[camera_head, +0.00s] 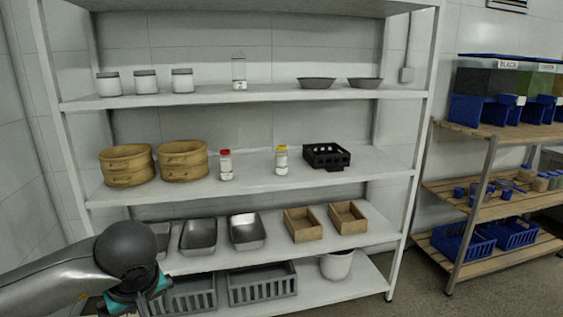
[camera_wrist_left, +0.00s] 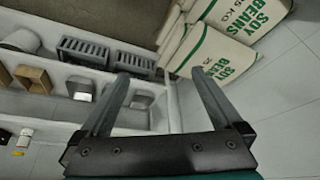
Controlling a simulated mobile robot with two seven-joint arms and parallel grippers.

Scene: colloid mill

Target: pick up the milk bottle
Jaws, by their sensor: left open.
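Two small white bottles stand upright on the middle shelf in the head view: a red-capped bottle (camera_head: 226,168) and a yellow-capped bottle (camera_head: 281,162) to its right. A clear and white bottle (camera_head: 239,75) stands on the shelf above. I cannot tell from the labels which one is the milk bottle. My left gripper (camera_wrist_left: 160,74) is open and empty in the left wrist view. In the head view its arm is low at the left, in front of the lower shelves and well apart from the bottles; its fingers are mostly hidden there. My right gripper is not in view.
Bamboo steamers (camera_head: 182,161) stand left of the bottles, and a black crate (camera_head: 326,156) stands right. Metal pans (camera_head: 246,232) and wooden boxes (camera_head: 303,224) sit one shelf lower. Soy bean sacks (camera_wrist_left: 222,55) lie beyond my left fingers. A wooden rack (camera_head: 470,203) stands at right.

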